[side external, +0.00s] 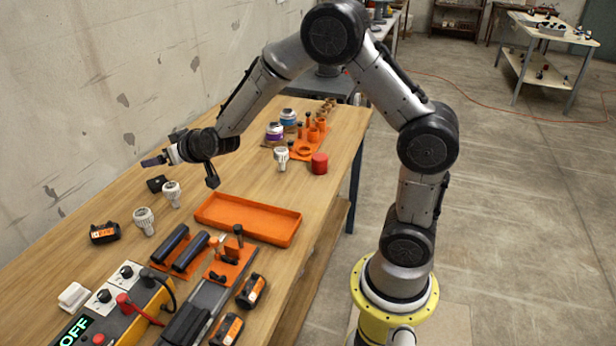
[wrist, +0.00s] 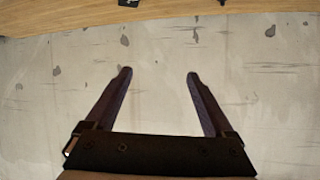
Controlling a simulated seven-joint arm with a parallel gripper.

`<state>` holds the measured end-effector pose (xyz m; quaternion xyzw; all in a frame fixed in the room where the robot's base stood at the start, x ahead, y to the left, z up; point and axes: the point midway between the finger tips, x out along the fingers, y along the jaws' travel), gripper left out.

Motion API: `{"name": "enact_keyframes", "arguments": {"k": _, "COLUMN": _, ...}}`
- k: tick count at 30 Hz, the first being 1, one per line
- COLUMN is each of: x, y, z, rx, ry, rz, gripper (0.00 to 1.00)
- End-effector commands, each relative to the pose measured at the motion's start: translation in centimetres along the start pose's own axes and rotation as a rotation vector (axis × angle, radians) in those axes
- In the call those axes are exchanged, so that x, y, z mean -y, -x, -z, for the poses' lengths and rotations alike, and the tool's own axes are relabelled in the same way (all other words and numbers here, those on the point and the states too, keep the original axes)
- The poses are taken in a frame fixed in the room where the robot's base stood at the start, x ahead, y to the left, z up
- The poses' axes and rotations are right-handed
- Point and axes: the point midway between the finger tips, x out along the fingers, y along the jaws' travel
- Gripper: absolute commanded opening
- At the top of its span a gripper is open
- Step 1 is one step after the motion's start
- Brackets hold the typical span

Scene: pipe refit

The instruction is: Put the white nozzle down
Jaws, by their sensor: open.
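My gripper (side external: 153,161) is at the left over the table, near the wall and pointing towards it. In the wrist view its two fingers (wrist: 158,75) are spread apart with nothing between them. Three white nozzle-like pieces stand on the table: one (side external: 144,220) at left front, one (side external: 172,193) just behind it, and one (side external: 281,157) farther back near the orange rack. The gripper is clear of all three. I cannot tell which one is the task's white nozzle.
An empty-looking orange tray (side external: 248,219) lies mid-table. A small black block (side external: 157,184) lies below the gripper. A red cylinder (side external: 319,163) stands near the right edge. Dark tubes, batteries and a control box (side external: 117,306) crowd the front. The wall (side external: 95,95) borders the left side.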

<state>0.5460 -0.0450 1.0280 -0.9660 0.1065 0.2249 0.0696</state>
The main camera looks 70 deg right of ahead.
Motion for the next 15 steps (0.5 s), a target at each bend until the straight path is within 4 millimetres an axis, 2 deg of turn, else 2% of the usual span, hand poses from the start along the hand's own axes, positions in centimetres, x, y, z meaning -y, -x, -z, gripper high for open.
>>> {"name": "enact_keyframes", "arguments": {"k": 1, "x": 0.9, "y": 3.5, "z": 1.4, "rx": 0.037, "ry": 0.008, "rz": 0.047, "gripper": 0.88}}
{"name": "enact_keyframes", "arguments": {"k": 2, "x": 1.4, "y": 5.3, "z": 1.6, "rx": 0.068, "ry": 0.016, "rz": 0.071, "gripper": 0.88}}
{"name": "enact_keyframes", "arguments": {"k": 5, "x": 2.1, "y": 11.9, "z": 1.3, "rx": 0.178, "ry": 0.051, "rz": 0.134, "gripper": 0.88}}
{"name": "enact_keyframes", "arguments": {"k": 6, "x": 2.1, "y": 14.7, "z": 0.9, "rx": 0.22, "ry": 0.068, "rz": 0.152, "gripper": 0.88}}
{"name": "enact_keyframes", "arguments": {"k": 8, "x": 1.8, "y": 18.9, "z": -0.2, "rx": 0.285, "ry": 0.096, "rz": 0.171, "gripper": 0.88}}
{"name": "enact_keyframes", "arguments": {"k": 9, "x": 1.4, "y": 21.6, "z": -1.2, "rx": 0.329, "ry": 0.116, "rz": 0.177, "gripper": 0.88}}
{"name": "enact_keyframes", "arguments": {"k": 12, "x": 0.0, "y": 27.7, "z": -4.2, "rx": 0.43, "ry": 0.162, "rz": 0.175, "gripper": 0.88}}
{"name": "enact_keyframes", "arguments": {"k": 15, "x": -1.7, "y": 32.3, "z": -7.2, "rx": 0.513, "ry": 0.198, "rz": 0.155, "gripper": 0.88}}
